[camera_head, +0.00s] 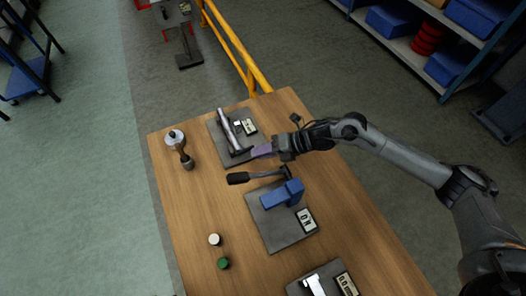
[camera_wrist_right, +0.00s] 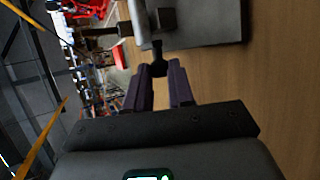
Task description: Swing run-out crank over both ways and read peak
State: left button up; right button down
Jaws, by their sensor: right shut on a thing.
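My right gripper (camera_head: 256,152) reaches in from the right over the wooden table. Its purple fingers are at the near edge of a dark plate (camera_head: 216,132) carrying a silver bar (camera_head: 227,128) and a small display (camera_head: 249,127). The display's reading is too small to make out. My left gripper is not in view.
A metal stand (camera_head: 182,148), white (camera_head: 214,240) and green (camera_head: 223,263) round pieces stand left. Another plate is at the near edge. A yellow rail (camera_head: 238,48) runs behind.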

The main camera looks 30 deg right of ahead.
jog(key=c, duration=1)
grip_release()
jog(key=v, duration=1)
jog(key=shift+s+d+r, duration=0.15)
jog(key=shift+d+r, duration=0.1)
jog(key=shift+d, duration=0.05)
